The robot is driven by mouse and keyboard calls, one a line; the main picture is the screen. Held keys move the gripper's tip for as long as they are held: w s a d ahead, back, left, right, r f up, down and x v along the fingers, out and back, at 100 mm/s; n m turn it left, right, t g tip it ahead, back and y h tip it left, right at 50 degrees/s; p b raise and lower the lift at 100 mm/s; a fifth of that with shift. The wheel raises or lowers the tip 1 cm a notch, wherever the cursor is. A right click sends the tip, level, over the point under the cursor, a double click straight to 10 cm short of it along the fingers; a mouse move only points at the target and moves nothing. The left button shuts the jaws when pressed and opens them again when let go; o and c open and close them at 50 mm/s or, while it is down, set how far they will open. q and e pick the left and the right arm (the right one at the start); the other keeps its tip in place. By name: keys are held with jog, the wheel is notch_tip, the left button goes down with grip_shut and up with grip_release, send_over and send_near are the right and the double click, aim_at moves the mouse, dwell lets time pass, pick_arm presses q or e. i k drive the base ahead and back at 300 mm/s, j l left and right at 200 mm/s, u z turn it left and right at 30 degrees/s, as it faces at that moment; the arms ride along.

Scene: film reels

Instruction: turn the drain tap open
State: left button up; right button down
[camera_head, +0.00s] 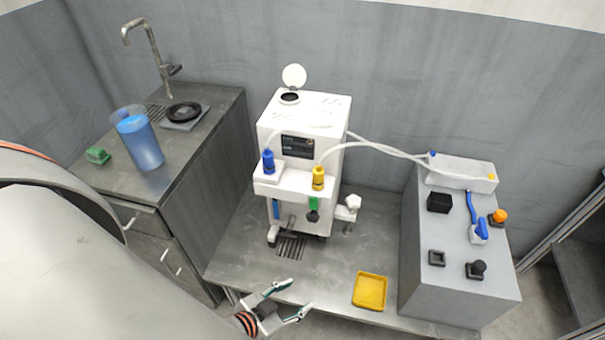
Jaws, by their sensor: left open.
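A white machine (301,128) with a small dark screen stands on the metal bench against the wall. On its right side, low down, is a white tap-like fitting (351,205) with a knob on top. A green part with a dark end (314,206) hangs at its front, right of a blue strip (276,209). I cannot tell for certain which fitting is the drain tap, or how it is turned. My left gripper (299,297) is open and empty near the bench's front edge, in front of the machine and apart from it. My right gripper is out of view.
A yellow tray (370,291) lies to the right of my left gripper. A grey cabinet (456,250) with buttons and hoses stands further right. A blue-filled jug (140,142) stands on the left counter. A slotted drain (290,247) lies before the machine.

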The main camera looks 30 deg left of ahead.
aim_at(289, 233)
jog(key=i+j+u, duration=0.1)
jog(key=u, duration=0.95)
jog(key=k+l, duration=0.35)
jog(key=i+l+u, duration=0.05)
jog(key=l, duration=0.05)
